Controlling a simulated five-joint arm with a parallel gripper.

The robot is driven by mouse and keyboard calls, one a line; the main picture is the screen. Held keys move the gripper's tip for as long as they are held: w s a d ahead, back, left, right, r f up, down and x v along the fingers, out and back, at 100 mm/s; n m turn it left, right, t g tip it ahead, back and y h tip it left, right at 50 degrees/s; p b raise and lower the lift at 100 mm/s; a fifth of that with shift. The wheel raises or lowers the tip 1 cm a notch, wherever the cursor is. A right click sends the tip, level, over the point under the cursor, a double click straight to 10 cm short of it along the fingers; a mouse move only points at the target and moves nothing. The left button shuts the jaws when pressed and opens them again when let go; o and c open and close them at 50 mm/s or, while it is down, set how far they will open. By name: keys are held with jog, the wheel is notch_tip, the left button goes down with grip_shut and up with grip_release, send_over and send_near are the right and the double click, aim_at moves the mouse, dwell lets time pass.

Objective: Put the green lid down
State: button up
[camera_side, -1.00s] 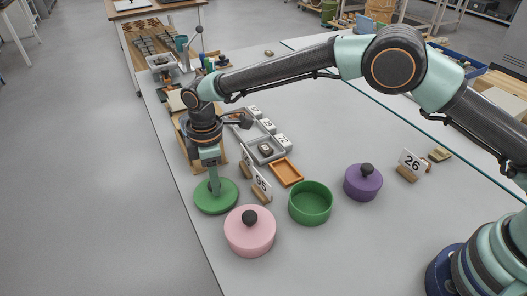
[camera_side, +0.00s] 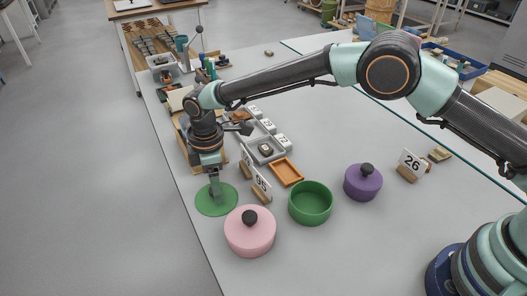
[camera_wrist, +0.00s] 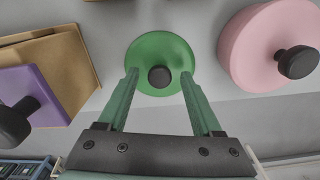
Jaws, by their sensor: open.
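The green lid (camera_side: 208,206) lies flat on the grey table near its left edge, left of the pink lidded pot. In the wrist view the green lid (camera_wrist: 160,50) shows as a disc with a dark round knob (camera_wrist: 159,77). My gripper (camera_side: 215,199) is low over the lid. In the wrist view my gripper (camera_wrist: 160,76) is open, with one finger on each side of the knob and gaps between. The open green pot (camera_side: 310,203) stands to the right of the pink pot, with its inside visible and empty.
The pink pot (camera_side: 249,237) stands close to the lid. A purple pot (camera_side: 363,184) with a dark knob, an orange tray (camera_side: 286,172) and number cards (camera_side: 261,186) stand further right and behind. The table edge is close on the left.

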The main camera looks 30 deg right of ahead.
notch_tip(320, 180, up, 12)
jog(key=d+r+m+t, duration=0.1)
jog(key=d+r+m, duration=0.3)
jog(key=d+r, duration=0.45)
jog(key=s+d+r+m+t, duration=0.1)
jog(key=s+d+r+m, duration=0.25)
jog(key=d, duration=0.45)
jog(key=s+d+r+m+t, duration=0.25)
jog(key=s+d, duration=0.25)
jog(key=d, duration=0.3)
jog(key=s+d+f+m+t, duration=0.1)
jog(key=s+d+f+m, duration=0.2)
jog(key=s+d+m, duration=0.2)
jog(key=s+d, duration=0.2)
jog(key=s, duration=0.1)
jog(key=shift+s+d+f+m, duration=0.2)
jog(key=shift+d+f+m, duration=0.2)
